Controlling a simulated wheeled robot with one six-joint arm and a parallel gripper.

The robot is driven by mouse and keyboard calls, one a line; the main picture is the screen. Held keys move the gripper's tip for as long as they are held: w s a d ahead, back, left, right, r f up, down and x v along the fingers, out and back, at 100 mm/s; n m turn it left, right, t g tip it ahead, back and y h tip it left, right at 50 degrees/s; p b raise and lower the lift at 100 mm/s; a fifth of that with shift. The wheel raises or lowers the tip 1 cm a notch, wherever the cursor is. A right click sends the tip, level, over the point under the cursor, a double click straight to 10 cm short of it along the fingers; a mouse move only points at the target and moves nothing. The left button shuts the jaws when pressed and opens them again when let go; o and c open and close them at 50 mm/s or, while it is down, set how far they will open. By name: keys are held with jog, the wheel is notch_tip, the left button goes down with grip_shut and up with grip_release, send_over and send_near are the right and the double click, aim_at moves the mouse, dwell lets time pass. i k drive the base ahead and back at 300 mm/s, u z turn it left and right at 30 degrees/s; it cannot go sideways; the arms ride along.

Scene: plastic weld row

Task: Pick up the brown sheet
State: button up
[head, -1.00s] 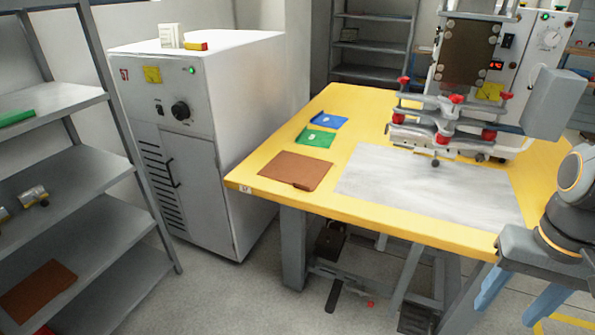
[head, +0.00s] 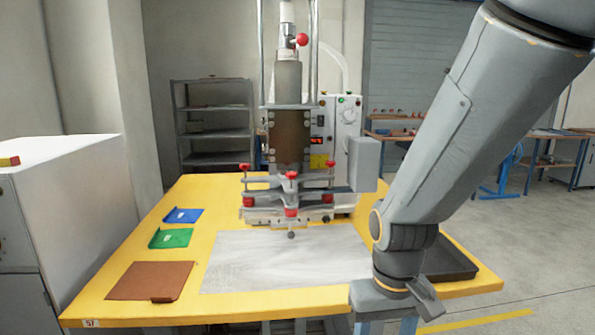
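The brown sheet (head: 140,281) lies flat on the yellow table (head: 105,313) near its front left corner, with a small raised tab at its front right edge. My gripper (head: 388,326) is at the front edge of the table, to the right of the sheet and well apart from it. Its blue fingers point down and stand apart, with nothing seen between them. Their tips are cut off by the lower edge of the picture.
Green (head: 172,238) and blue (head: 184,215) sheets lie behind the brown one. A pale grey plate (head: 280,262) covers the table's middle, before the welding machine (head: 290,180). A dark tray (head: 455,268) is at right, partly behind my arm. A white cabinet (head: 80,190) stands left.

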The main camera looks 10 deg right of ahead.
aim_at(160, 281)
jog(key=k, duration=0.5)
jog(key=u, duration=0.75)
jog(key=i, duration=1.2)
jog(key=z, duration=0.6)
